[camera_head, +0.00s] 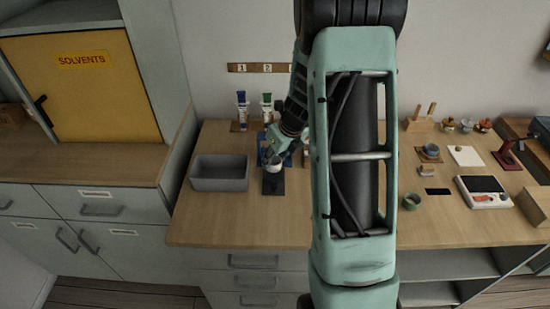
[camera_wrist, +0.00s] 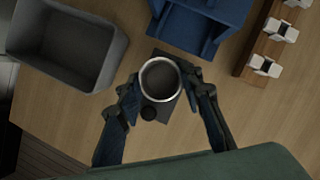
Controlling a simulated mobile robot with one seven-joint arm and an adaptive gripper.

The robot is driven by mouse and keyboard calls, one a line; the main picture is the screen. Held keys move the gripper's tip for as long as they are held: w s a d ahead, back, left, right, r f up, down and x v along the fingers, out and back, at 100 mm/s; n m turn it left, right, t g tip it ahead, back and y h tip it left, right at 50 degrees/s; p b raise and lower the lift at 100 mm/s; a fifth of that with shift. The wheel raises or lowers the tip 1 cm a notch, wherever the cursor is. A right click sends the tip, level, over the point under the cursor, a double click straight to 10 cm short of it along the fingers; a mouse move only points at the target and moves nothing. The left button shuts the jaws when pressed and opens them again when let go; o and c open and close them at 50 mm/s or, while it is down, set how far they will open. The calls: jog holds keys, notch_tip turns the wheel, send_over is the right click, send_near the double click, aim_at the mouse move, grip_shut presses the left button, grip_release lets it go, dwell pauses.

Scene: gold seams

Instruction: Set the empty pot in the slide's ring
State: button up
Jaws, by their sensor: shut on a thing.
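A small round pot (camera_wrist: 159,80) with a pale rim and a dark, empty-looking inside sits between the fingertips of my gripper (camera_wrist: 161,84) in the wrist view. The fingers press on it from both sides. In the head view the pot (camera_head: 273,166) shows pale under my gripper (camera_head: 275,157), over a dark flat plate (camera_head: 273,187). This plate also shows in the wrist view (camera_wrist: 158,116), with a round black spot or knob at one end. I cannot tell whether the pot touches the plate. A slide's ring is not clearly visible; the pot may hide it.
A grey open bin (camera_head: 219,173) stands left of the plate. A blue stand (camera_wrist: 196,26) is just behind it. Two capped tubes (camera_head: 242,108) stand at the back. Wood in front is clear.

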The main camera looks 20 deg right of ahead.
aim_at(275, 168)
jog(key=shift+f+b, duration=0.45)
jog(key=shift+f, duration=0.25)
jog(key=shift+f+b, duration=0.4)
jog(key=shift+f, duration=0.95)
dwell(2.4)
jog(key=o, duration=0.9)
jog(key=shift+r, duration=0.1)
jog(key=shift+p+v, duration=1.9)
jog(key=shift+v, duration=0.6)
